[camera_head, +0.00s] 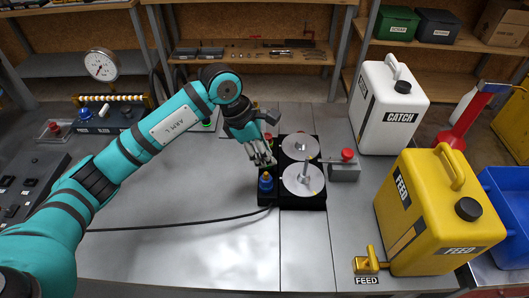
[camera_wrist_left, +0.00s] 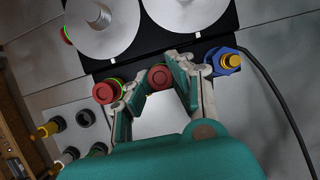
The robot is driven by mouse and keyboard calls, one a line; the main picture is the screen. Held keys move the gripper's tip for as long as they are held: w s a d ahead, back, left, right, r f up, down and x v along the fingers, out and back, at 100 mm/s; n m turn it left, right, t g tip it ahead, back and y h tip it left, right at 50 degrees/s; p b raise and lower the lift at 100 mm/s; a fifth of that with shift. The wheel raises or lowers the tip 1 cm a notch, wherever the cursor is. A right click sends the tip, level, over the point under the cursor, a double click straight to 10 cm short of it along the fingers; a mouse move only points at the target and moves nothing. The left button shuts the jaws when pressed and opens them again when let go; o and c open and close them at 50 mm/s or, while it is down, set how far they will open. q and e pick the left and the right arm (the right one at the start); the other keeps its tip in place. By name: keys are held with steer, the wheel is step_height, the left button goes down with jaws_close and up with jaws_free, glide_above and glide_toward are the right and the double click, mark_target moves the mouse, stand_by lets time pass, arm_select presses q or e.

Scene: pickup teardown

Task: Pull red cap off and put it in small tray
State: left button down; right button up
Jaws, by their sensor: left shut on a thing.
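My left gripper (camera_head: 264,162) is at the left edge of the black two-disc device (camera_head: 290,203). In the left wrist view its fingers (camera_wrist_left: 160,85) are closed around a red cap (camera_wrist_left: 158,76) at the device edge. In the head view this cap is hidden by the gripper. Whether the cap is still seated cannot be told. A second red cap with a green ring (camera_wrist_left: 106,92) is beside the fingers. A blue fitting with a yellow top (camera_wrist_left: 230,62) is on the other side. I cannot pick out the small tray for certain. My right gripper is not in view.
A grey box with a red knob (camera_head: 346,168) stands right of the device. White (camera_head: 385,110) and yellow (camera_head: 425,205) jugs stand farther right. A black cable (camera_head: 175,225) crosses the table. A grey plate with round fittings (camera_wrist_left: 65,120) is near the gripper.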

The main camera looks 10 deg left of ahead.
arm_select(q)
steer(key=shift+r, duration=0.1)
steer(key=shift+w+r, duration=0.1)
steer(key=shift+r+p, duration=0.4)
steer(key=shift+r, duration=0.25)
steer(key=shift+r+p, duration=0.85)
steer(key=shift+r, duration=1.15)
